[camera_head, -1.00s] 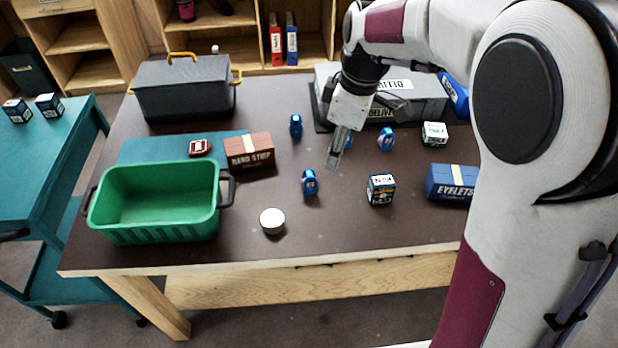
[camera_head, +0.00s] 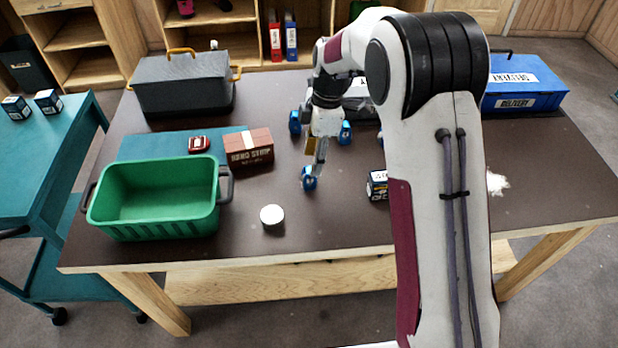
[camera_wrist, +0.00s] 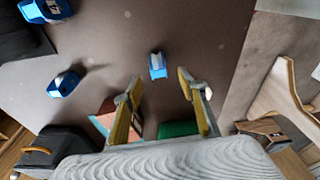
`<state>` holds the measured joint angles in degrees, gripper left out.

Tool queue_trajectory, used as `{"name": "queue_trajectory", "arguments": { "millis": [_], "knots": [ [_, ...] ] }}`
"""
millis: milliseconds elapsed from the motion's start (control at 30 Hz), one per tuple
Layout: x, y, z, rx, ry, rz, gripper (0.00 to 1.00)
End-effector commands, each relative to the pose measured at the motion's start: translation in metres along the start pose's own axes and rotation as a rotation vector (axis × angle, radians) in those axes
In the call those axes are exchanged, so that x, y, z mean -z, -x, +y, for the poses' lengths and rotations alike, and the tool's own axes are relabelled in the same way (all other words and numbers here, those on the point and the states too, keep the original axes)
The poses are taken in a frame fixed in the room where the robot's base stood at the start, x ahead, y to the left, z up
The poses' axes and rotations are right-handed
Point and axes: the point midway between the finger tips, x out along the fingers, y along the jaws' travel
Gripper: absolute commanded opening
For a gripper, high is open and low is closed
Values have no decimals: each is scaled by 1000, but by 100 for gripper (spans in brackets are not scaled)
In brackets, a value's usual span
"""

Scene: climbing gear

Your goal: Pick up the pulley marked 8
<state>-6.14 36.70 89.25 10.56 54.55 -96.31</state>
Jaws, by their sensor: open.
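Several small blue pulleys lie on the dark table; I cannot read which one is marked 8. One blue pulley (camera_head: 309,180) lies at the front middle, right by the tips of my gripper (camera_head: 316,165). In the wrist view a blue pulley (camera_wrist: 158,66) lies just beyond the gap between my open, empty fingers (camera_wrist: 158,82). Two more pulleys lie behind my gripper in the head view, one to the left (camera_head: 295,122) and one to the right (camera_head: 345,132).
A green bin (camera_head: 155,222) stands at the front left, a brown box (camera_head: 248,147) beside it, and a white round tin (camera_head: 272,215) in front. A dark toolbox (camera_head: 185,90) is at the back left. A small dark box (camera_head: 377,186) stands right of the front pulley.

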Motion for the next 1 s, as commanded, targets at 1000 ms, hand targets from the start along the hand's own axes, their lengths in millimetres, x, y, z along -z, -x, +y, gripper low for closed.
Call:
{"name": "queue_trajectory", "arguments": {
  "millis": [1000],
  "knots": [
    [0,-26,0,0,-1,0,41]
  ]
}}
